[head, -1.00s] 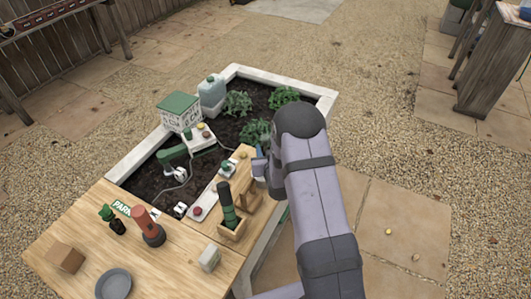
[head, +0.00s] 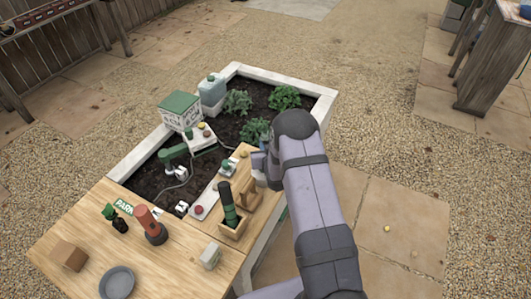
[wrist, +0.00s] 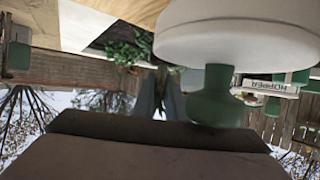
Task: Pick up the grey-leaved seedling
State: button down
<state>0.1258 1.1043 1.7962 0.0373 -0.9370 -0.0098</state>
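In the head view, a greyish-green leafy plant (head: 237,102) grows in the dark soil of the raised bed, beside the pale jug; it looks like the grey-leaved seedling, though its colour is hard to judge. Two greener plants stand nearby, one at the back right (head: 284,97) and one nearer my arm (head: 256,130). My gripper (head: 260,162) is mostly hidden by my arm, low near the bed's right side and apart from the greyish plant. In the wrist view, dark grey finger shapes (wrist: 160,98) show close together, with leaves beyond; their opening is unclear.
The white-rimmed bed (head: 322,97) also holds a box with a green lid (head: 181,110), a jug (head: 211,90) and a small green arm (head: 175,153). The wooden table (head: 80,220) in front carries a red-brown cylinder (head: 151,226), a bottle (head: 227,203) in a wooden holder and a grey dish (head: 117,283).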

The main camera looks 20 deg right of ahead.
jog(key=shift+r, duration=0.2)
jog(key=shift+r+b, duration=1.3)
jog(key=shift+r, duration=3.55)
jog(key=shift+a, duration=0.1)
